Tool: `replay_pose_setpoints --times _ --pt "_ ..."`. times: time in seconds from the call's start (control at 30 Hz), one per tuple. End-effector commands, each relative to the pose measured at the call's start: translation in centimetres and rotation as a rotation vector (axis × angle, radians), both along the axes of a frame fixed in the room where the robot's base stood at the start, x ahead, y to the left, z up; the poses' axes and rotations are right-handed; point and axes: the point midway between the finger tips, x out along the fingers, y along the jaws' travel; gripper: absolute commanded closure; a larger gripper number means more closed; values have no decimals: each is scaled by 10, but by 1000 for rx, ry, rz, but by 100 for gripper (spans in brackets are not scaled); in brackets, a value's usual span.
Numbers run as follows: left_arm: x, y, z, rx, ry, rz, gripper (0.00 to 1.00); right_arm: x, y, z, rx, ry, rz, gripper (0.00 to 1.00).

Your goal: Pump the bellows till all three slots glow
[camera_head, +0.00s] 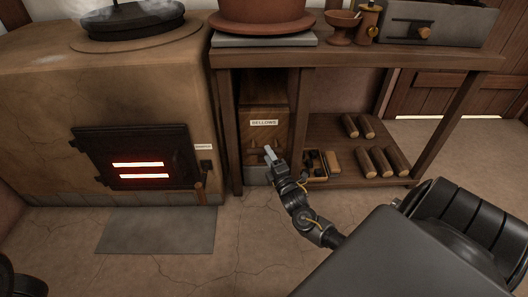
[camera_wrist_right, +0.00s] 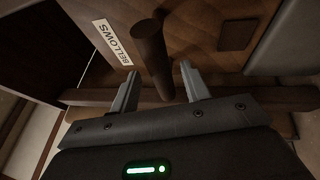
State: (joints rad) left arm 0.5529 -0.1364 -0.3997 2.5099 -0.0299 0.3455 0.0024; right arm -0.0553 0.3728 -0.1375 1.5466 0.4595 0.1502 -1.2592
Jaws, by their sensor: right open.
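The bellows (camera_head: 264,98) is a brown wooden box with a "BELLOWS" label, standing under the bench beside the stove. The right wrist view shows its label and a dark round bellows handle (camera_wrist_right: 152,50). My right gripper (camera_head: 271,155) is in front of the lower part of the bellows. In the right wrist view my right gripper (camera_wrist_right: 159,68) is open, its fingers either side of the handle's lower part; I cannot tell whether they touch it. My left gripper is not in view.
The clay stove (camera_head: 60,90) stands left, with a dark pan (camera_head: 132,20) on top. The bench's lower shelf (camera_head: 325,125) holds several logs (camera_head: 380,160) and a small box of dark lumps (camera_head: 316,162). A grey floor plate (camera_head: 158,230) lies before the stove.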

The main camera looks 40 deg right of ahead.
Motion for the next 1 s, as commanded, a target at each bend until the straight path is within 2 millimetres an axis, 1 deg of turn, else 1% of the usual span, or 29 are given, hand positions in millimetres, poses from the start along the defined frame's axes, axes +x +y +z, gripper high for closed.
replay_pose_setpoints --times 0.03,0.1,0.2,0.3,0.43,0.67,0.77,1.0 --pt "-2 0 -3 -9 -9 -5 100 10 -3 -2 -2 -4 0 53" --pt "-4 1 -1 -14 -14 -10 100 21 -5 0 -1 -3 0 53" --pt "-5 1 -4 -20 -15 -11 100 33 -8 3 0 -2 0 53" --pt "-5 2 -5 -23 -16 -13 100 41 -10 6 1 -1 1 53" --pt "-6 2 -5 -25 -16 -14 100 46 -11 8 1 0 1 53" --pt "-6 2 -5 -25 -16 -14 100 46 -11 9 1 1 1 53" --pt "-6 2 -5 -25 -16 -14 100 46 -12 9 1 1 1 64" --pt "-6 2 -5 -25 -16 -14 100 46 -12 9 1 1 1 95"
